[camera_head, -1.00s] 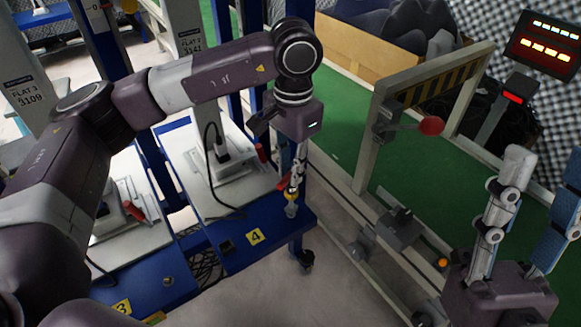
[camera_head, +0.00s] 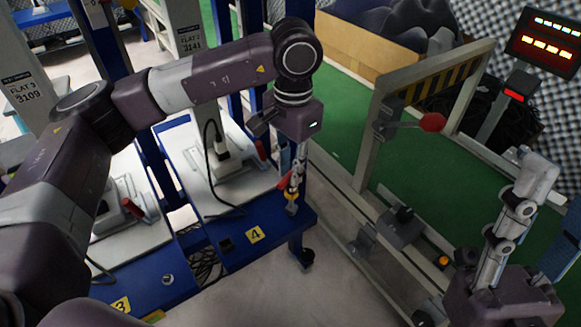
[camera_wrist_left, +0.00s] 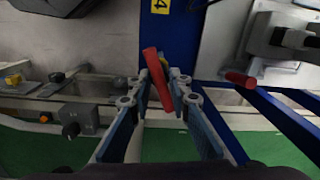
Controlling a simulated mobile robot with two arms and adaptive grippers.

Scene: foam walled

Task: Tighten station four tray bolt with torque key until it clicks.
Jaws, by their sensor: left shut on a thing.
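My left gripper (camera_head: 297,165) reaches down over the front corner of the station four tray (camera_head: 225,238), which is blue with a yellow "4" label (camera_head: 255,234). It is shut on the torque key, whose red handle (camera_wrist_left: 158,80) lies slantwise between the fingertips in the left wrist view. In the head view a bit of red (camera_head: 285,181) shows beside the fingers. A small yellow and silver piece (camera_head: 291,202) sits just below the fingers at the tray corner; I cannot tell whether it is key or bolt. My right gripper (camera_head: 548,185) is open and empty at lower right.
A grey frame with a striped panel (camera_head: 440,85) and red-knobbed lever (camera_head: 432,122) stands right of the tray. A grey box (camera_head: 400,226) sits low on its rail. A lit display (camera_head: 545,45) stands at upper right. Station three tray (camera_head: 140,290) is at left.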

